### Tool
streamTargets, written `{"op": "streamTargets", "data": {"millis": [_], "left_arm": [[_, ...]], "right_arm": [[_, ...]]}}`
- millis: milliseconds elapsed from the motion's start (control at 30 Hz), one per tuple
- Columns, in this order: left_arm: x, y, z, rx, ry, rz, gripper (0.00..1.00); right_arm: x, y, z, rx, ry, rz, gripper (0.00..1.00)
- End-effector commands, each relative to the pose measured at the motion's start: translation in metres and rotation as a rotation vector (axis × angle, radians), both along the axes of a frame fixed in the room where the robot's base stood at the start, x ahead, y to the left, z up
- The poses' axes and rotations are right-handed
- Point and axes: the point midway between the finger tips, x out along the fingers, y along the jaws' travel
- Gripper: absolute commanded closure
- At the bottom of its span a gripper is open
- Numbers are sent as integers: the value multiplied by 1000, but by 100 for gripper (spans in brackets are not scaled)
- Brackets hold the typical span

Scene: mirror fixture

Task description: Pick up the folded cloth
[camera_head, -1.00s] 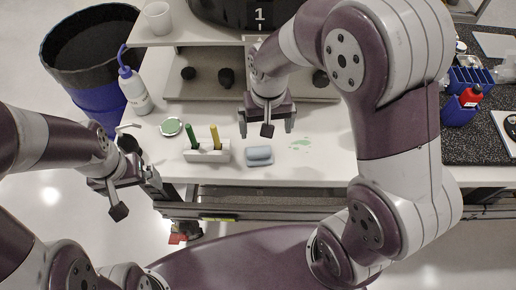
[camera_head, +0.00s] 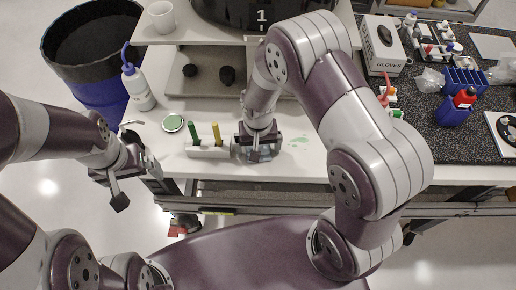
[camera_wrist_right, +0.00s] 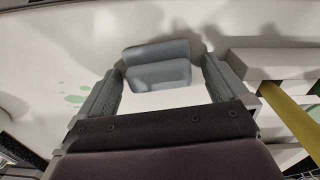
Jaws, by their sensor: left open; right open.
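The folded cloth (camera_wrist_right: 158,65) is a small grey-blue folded pad lying on the white tabletop. In the wrist view it sits between the fingers of my right gripper (camera_wrist_right: 162,72), which is open, with its fingers on either side. In the head view my right gripper (camera_head: 259,150) is right over the cloth (camera_head: 258,157) and hides most of it. I cannot tell whether the fingers touch it. My left gripper (camera_head: 148,170) is open and empty off the table's front left corner.
A white holder (camera_head: 208,153) with green and yellow pens stands close left of the right gripper. A round green-topped dish (camera_head: 173,122) and a wash bottle (camera_head: 137,88) are farther left. A green smear (camera_head: 298,141) marks the tabletop to the right. A glove box (camera_head: 383,45) stands behind.

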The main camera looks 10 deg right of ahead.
Motion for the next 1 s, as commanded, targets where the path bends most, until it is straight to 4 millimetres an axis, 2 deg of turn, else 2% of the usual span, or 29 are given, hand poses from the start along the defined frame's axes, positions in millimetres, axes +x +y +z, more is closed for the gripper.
{"op": "streamTargets", "data": {"millis": [67, 200, 233, 567, 667, 833, 1000], "left_arm": [[0, 0, 0, 0, 0, 0, 1], [0, 0, 0, 0, 0, 0, 1], [0, 0, 0, 0, 0, 0, 1], [0, 0, -1, 0, 0, 0, 1], [0, 0, -3, 0, 0, 0, 1], [0, 0, -9, 0, 0, 0, 1], [0, 0, -14, 0, 0, 0, 1]], "right_arm": [[0, 0, 0, 0, 0, 0, 3], [0, 0, 0, 0, 0, 0, 49], [0, 0, 0, 0, 0, 0, 53], [1, 0, 3, 1, -1, 0, 53], [1, 0, 11, 1, -3, 0, 53], [2, 0, 39, 1, -5, 0, 53], [-35, -1, 62, 2, -3, 3, 53]]}}
